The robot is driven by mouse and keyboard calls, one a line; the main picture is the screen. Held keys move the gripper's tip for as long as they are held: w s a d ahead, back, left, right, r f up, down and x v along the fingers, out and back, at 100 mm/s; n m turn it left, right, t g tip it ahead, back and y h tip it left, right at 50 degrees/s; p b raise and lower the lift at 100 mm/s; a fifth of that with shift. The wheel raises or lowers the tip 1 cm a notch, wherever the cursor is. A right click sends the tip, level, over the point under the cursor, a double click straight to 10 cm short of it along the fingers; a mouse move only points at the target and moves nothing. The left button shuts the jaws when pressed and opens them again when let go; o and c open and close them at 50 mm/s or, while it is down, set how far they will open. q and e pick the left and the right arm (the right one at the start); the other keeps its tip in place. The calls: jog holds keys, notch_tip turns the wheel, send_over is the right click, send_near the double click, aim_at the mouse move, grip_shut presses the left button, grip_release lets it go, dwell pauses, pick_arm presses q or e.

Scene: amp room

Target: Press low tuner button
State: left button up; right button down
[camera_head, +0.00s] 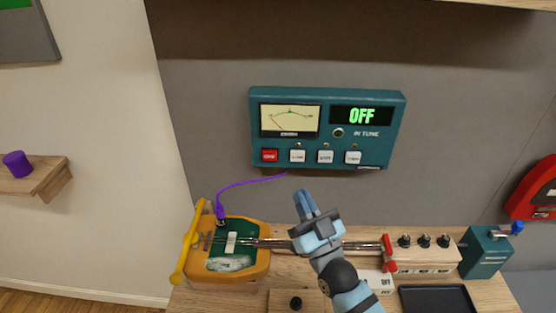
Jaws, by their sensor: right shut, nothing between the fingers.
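The teal tuner box (328,128) is mounted on the grey wall, with a needle meter, a display reading "OFF" and an "IN TUNE" lamp. Along its lower edge are a red button (270,155) and three white buttons, the left one (297,156), the middle one (325,157) and the right one (353,157). Their labels are too small to read surely. My right gripper (306,203) is shut and empty, pointing up, just below the tuner and apart from the buttons in the picture. My left gripper is not in view.
A yellow and green device (228,262) with a purple cable (237,185) stands on the wooden bench. Metal rods run across to a red clamp (388,252). Black knobs (424,241), a dark tray (437,299) and a teal block (484,254) are at right.

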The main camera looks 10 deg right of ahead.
aim_at(298, 156)
jog(key=shift+w+a+r+t, duration=0.15)
jog(key=shift+r+t, duration=0.15)
jog(key=shift+r, duration=0.25)
jog(key=w+d+b, duration=0.2)
jog(key=w, duration=0.6)
jog(key=shift+w+d, duration=0.2)
jog(key=shift+w, duration=0.05)
dwell(1.8)
jog(key=shift+w+d, duration=0.1)
jog(key=shift+w, duration=0.3)
